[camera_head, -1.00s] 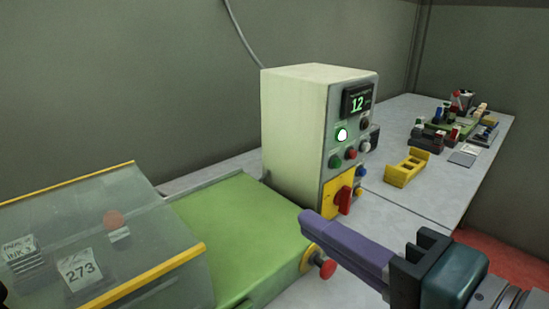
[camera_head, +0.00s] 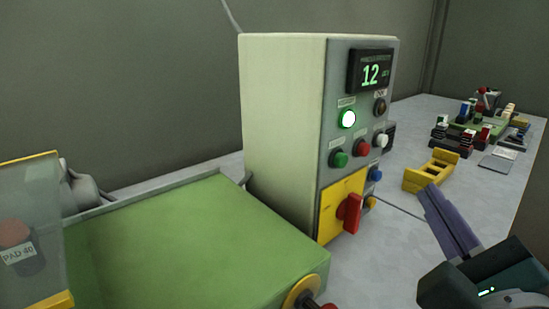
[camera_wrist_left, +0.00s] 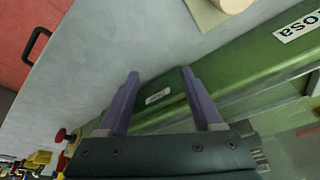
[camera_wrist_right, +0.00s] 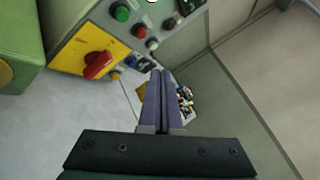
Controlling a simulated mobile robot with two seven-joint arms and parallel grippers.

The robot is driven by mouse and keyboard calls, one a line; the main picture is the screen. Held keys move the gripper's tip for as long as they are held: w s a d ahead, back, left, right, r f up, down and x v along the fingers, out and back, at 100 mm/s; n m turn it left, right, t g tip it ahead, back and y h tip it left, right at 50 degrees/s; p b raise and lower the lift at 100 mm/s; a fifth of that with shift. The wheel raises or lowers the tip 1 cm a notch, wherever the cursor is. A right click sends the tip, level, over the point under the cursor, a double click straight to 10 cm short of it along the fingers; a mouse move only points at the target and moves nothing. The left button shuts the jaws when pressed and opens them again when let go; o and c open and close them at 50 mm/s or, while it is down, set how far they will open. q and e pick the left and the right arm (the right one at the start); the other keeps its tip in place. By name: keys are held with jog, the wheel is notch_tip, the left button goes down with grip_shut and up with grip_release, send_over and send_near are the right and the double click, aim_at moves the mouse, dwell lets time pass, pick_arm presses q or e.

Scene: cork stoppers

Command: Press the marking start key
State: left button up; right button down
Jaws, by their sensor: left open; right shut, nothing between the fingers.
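A pale control box (camera_head: 284,120) stands on the table, its grey front panel holding a lit display reading 12, a glowing lamp (camera_head: 348,119), a green button (camera_head: 338,159), a red button (camera_head: 361,148) and a white button (camera_head: 381,140). The small labels are too blurred to read, so I cannot tell which is the start key. My right gripper (camera_head: 430,190) is shut and empty, right of the panel and apart from it; the green button also shows in the right wrist view (camera_wrist_right: 122,13). My left gripper (camera_wrist_left: 160,75) is open and empty beside the green machine.
A red rotary switch (camera_head: 349,213) on a yellow plate juts from the panel. A green machine bed (camera_head: 195,245) lies to the left. A yellow holder (camera_head: 431,171) and several small items occupy the table behind my right gripper.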

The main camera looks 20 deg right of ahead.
aim_at(342, 160)
jog(key=shift+w, duration=0.1)
jog(key=w+a, duration=0.3)
jog(key=w, duration=0.5)
jog(key=shift+a+b, duration=0.15)
jog(key=shift+b, duration=0.2)
jog(key=shift+w, duration=0.1)
dwell(1.7)
jog(key=shift+w+a, duration=0.2)
jog(key=shift+w, duration=0.1)
